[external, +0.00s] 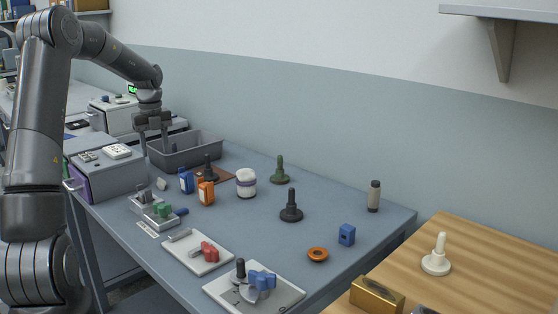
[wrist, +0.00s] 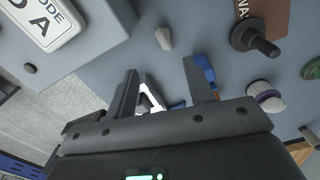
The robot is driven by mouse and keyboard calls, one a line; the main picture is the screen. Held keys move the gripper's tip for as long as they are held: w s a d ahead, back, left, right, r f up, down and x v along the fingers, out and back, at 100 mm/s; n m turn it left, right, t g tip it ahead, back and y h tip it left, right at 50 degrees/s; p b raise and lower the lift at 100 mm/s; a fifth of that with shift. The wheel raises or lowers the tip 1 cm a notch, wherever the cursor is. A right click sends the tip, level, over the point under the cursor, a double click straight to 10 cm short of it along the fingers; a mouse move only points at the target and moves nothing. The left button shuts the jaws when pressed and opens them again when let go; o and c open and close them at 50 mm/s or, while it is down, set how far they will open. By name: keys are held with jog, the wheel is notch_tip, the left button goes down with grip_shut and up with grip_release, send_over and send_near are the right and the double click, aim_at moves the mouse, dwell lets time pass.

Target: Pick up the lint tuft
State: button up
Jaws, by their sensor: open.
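A small pale grey-white tuft, which looks like the lint tuft (external: 161,184), lies on the blue-grey table just right of the grey box. It also shows in the wrist view (wrist: 163,38), beyond my fingertips and roughly between their lines. My gripper (external: 156,150) is open and empty, pointing down above the table near the grey tray and the box. In the wrist view my two fingers (wrist: 160,68) stand apart, with the tuft clear of both.
The grey box (external: 112,172) is close on the left, with the grey tray (external: 205,150) behind. Blue (external: 186,181) and orange (external: 206,192) bottles stand right of the tuft. A clamp fixture (external: 143,203) lies in front.

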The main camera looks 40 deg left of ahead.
send_over(161, 183)
jog(key=a, duration=0.2)
notch_tip(161, 183, down, 6)
jog(key=shift+w+r, duration=0.15)
jog(key=shift+r, duration=0.1)
jog(key=shift+w+d+f, duration=0.1)
jog(key=shift+w+f, duration=0.05)
jog(key=shift+f, duration=1.2)
jog(key=shift+w+d+f, duration=0.1)
jog(key=shift+w+f, duration=0.05)
jog(key=shift+f, duration=1.15)
jog(key=shift+c, duration=0.4)
grip_shut()
